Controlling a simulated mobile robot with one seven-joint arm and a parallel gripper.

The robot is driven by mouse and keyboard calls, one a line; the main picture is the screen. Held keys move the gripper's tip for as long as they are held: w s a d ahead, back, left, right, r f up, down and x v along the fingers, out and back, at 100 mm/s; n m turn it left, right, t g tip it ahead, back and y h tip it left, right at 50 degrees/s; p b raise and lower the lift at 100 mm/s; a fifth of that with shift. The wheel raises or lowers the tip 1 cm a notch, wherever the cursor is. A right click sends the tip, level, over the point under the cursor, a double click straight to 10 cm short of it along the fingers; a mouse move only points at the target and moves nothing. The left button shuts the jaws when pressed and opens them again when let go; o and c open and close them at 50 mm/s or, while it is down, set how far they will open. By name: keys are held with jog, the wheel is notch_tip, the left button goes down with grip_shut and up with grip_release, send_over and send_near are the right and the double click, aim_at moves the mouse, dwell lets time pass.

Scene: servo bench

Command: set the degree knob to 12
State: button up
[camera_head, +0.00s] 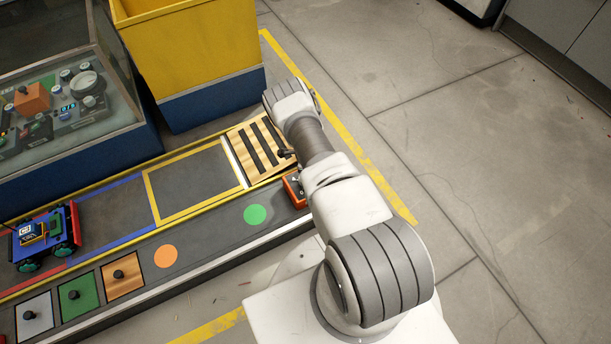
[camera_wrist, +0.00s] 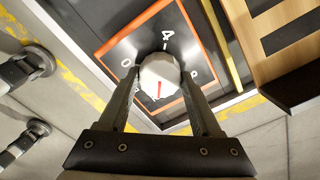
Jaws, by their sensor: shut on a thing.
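The degree knob (camera_wrist: 160,72) is a white faceted knob, in the middle of the wrist view. It sits on a dark dial plate (camera_wrist: 125,42) with an orange outline. A red line on the knob points toward the bottom of the picture. A 0 shows left of the knob, a 4 above it, and what may be an 8 at its right; any mark below is hidden. My gripper (camera_wrist: 162,84) is shut on the knob, one finger on each side. In the head view my arm hides the knob; an orange-edged item (camera_head: 293,191) shows partly beside it.
A wooden slatted panel (camera_head: 243,150) lies close beside the dial. A yellow and blue bin (camera_head: 190,50) and a glass-covered case (camera_head: 118,105) stand behind the bench. A small wheeled vehicle (camera_head: 42,237) and several knobbed tiles are at the left. The floor at right is clear.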

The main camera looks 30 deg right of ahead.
jog(key=shift+m, duration=0.6)
jog(key=o, duration=1.4)
jog(key=shift+c, duration=0.2)
notch_tip(320, 180, up, 17)
jog(key=p, duration=0.6)
jog(key=shift+r, duration=0.2)
